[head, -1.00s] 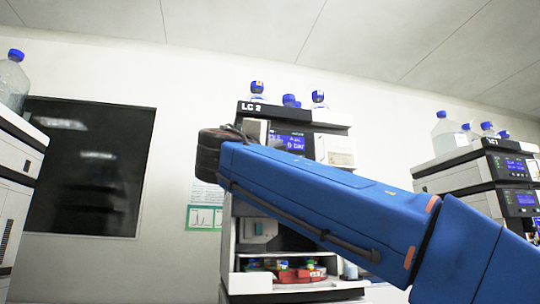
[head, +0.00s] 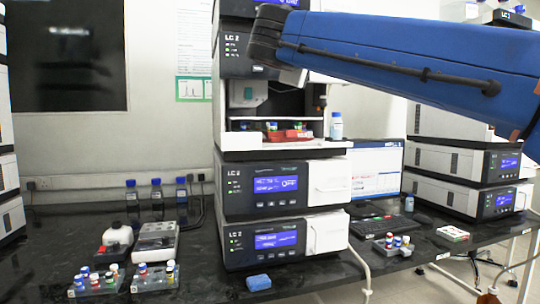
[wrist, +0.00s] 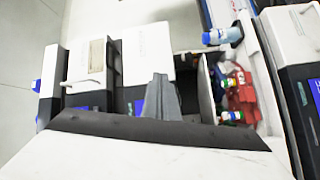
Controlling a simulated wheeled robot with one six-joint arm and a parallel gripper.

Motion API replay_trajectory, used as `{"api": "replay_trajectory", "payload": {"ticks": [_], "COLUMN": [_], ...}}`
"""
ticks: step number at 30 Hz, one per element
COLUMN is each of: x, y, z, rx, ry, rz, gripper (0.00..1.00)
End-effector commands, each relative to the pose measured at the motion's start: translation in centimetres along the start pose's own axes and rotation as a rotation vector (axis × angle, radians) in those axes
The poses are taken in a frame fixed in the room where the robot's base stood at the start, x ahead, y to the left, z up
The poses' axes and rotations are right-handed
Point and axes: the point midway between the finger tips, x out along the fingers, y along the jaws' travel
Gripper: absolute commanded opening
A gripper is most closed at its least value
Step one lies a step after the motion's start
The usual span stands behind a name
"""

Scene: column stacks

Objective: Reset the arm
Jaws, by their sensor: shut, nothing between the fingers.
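My blue arm (head: 420,50) crosses the upper right of the head view, its dark joint in front of the upper part of the LC 2 stack (head: 265,175). My gripper is not visible there. In the wrist view my gripper (wrist: 158,82) shows as a grey wedge, shut and empty. Beyond it is the open bay of the stack, with a red tray (wrist: 243,98) of capped vials and a blue-capped bottle (wrist: 228,36) beside it. I cannot tell how far the fingers are from the stack.
The black bench (head: 190,260) holds vial racks (head: 98,282), a small white instrument (head: 156,240), blue-capped bottles (head: 157,198) and a blue sponge (head: 259,282). A monitor (head: 376,173) and another stack (head: 460,180) stand to the right. The bench's front middle is mostly clear.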

Motion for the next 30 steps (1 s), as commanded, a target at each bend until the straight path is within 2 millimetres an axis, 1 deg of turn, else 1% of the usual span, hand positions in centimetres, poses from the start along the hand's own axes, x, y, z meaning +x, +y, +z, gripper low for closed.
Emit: {"api": "replay_trajectory", "payload": {"ticks": [1, 4, 7, 8, 9, 11, 12, 14, 15, 17, 18, 20, 21, 23, 24, 26, 27, 29, 30], "x": [0.6, 1.2, 1.1, 0.8, 0.6, -0.1, -0.6, -1.6, -2.3, -3.5, -4.5, -6.0, -7.2, -8.9, -10.1, -12.1, -13.5, -15.6, -17.1], "y": [-1.8, -5.7, -9.7, -10.9, -12.5, -14.8, -16.4, -18.8, -20.4, -22.8, -24.4, -26.8, -28.4, -30.8, -32.5, -34.9, -36.6, -39.0, -40.6], "z": [2.9, 7.6, 12.4, 13.8, 15.7, 18.4, 20.3, 23.0, 24.7, 27.2, 28.9, 31.3, 32.8, 34.9, 36.3, 38.3, 39.5, 41.2, 42.2], "rx": [0.006, 0.027, 0.056, 0.068, 0.083, 0.109, 0.128, 0.160, 0.182, 0.219, 0.245, 0.287, 0.318, 0.367, 0.401, 0.456, 0.495, 0.557, 0.600], "ry": [-0.028, -0.074, -0.126, -0.141, -0.163, -0.196, -0.220, -0.255, -0.279, -0.315, -0.340, -0.379, -0.404, -0.443, -0.470, -0.512, -0.541, -0.582, -0.609], "rz": [-0.051, -0.158, -0.260, -0.290, -0.330, -0.387, -0.426, -0.481, -0.517, -0.570, -0.605, -0.655, -0.689, -0.736, -0.766, -0.812, -0.840, -0.881, -0.905], "gripper": [0.00, 0.00, 0.00, 0.00, 0.00, 0.00, 0.00, 0.00, 0.00, 0.00, 0.00, 0.00, 0.00, 0.00, 0.00, 0.00, 0.00, 0.00, 0.00]}}
